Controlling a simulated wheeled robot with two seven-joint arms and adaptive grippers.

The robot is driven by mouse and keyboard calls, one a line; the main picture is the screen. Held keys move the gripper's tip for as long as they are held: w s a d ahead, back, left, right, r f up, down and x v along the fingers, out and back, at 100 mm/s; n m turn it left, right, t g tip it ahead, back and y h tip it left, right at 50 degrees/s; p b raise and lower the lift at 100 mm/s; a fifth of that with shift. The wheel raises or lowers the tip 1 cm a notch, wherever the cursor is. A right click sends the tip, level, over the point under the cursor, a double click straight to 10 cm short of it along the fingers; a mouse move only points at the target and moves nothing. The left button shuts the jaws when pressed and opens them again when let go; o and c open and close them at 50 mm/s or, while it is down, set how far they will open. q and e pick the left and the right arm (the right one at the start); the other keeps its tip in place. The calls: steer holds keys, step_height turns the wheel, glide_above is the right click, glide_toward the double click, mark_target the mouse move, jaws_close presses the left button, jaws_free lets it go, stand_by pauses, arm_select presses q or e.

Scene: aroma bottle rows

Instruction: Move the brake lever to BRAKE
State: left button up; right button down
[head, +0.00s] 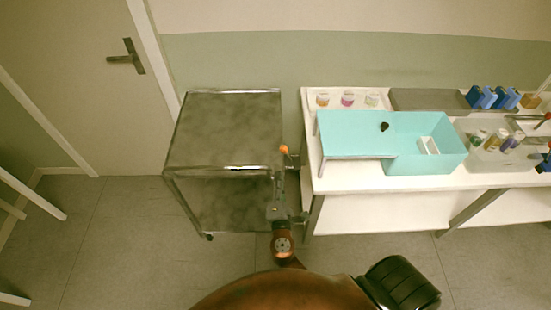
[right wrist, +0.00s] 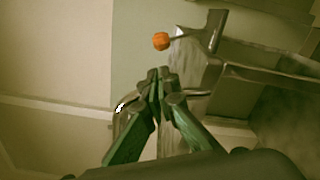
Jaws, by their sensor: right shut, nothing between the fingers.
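The brake lever has an orange knob (head: 284,149) and sits at the right side of a grey metal trolley (head: 222,128), in the gap beside the white table. In the right wrist view the orange knob (right wrist: 161,41) sits on a thin rod beyond my fingertips, with a visible gap. My right gripper (head: 279,178) is shut and empty, just below the knob in the head view. Its closed fingers also show in the right wrist view (right wrist: 160,80). Any BRAKE marking is too small to read. My left gripper is not in view.
The white table (head: 420,185) stands close at right, bearing a teal tray (head: 345,130), small jars (head: 347,99), blue boxes (head: 487,97) and a clear bin (head: 490,155) of bottles. A door (head: 75,80) is at left. Floor left of the trolley is clear.

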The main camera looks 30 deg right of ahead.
steer(key=shift+w+a+f, duration=0.2)
steer(key=shift+f, duration=0.25)
steer(key=x, duration=1)
